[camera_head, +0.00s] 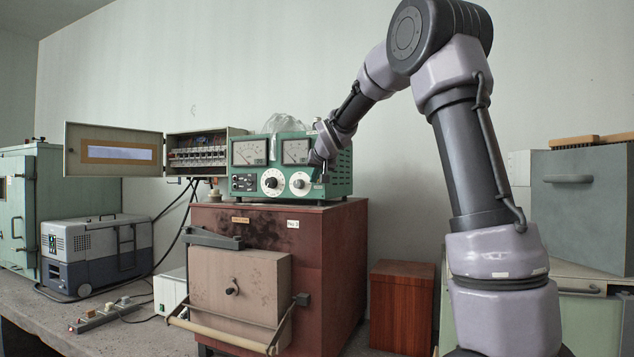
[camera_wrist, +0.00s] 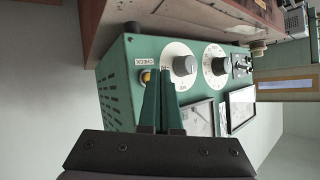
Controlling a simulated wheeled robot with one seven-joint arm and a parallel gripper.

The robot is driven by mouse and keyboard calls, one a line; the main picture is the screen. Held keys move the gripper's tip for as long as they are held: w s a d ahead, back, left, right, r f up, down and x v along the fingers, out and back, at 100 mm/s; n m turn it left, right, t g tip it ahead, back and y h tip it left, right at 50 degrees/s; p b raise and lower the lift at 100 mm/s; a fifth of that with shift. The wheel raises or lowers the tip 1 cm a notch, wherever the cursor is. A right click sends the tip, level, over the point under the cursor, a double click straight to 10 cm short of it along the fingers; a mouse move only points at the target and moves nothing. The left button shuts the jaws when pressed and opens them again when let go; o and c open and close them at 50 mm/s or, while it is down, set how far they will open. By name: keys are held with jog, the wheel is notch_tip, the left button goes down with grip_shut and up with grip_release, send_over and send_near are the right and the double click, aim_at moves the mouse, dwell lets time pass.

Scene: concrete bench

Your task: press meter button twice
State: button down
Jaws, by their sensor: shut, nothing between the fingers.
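The green meter (camera_head: 338,175) stands on top of a red-brown cabinet, with two needle gauges and two round dials on its front. A yellow button (camera_wrist: 147,77) sits beside a CHECK label, near a dial (camera_wrist: 182,66). My gripper (camera_head: 318,160) is at the right part of the meter's front in the head view. In the wrist view its shut, empty fingers (camera_wrist: 160,72) reach toward the panel beside the button, partly overlapping it. I cannot tell whether they touch it. The button is hidden in the head view.
The red-brown cabinet (camera_head: 335,250) with a pale door carries the meter. An open fuse box (camera_head: 205,150) is behind left, its door swung out. A grey-blue portable unit (camera_head: 95,250) and a power strip (camera_head: 105,315) are at left. A wooden box (camera_head: 400,305) stands right.

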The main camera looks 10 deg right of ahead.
jog(key=shift+w+d, duration=0.25)
jog(key=shift+w, duration=0.1)
dwell(0.7)
jog(key=shift+s+a, duration=0.45)
jog(key=shift+s, duration=0.25)
jog(key=s+a, duration=0.1)
jog(key=s, duration=0.1)
jog(key=s+a, duration=0.2)
dwell(0.4)
jog(key=shift+s+d, duration=0.1)
dwell(0.6)
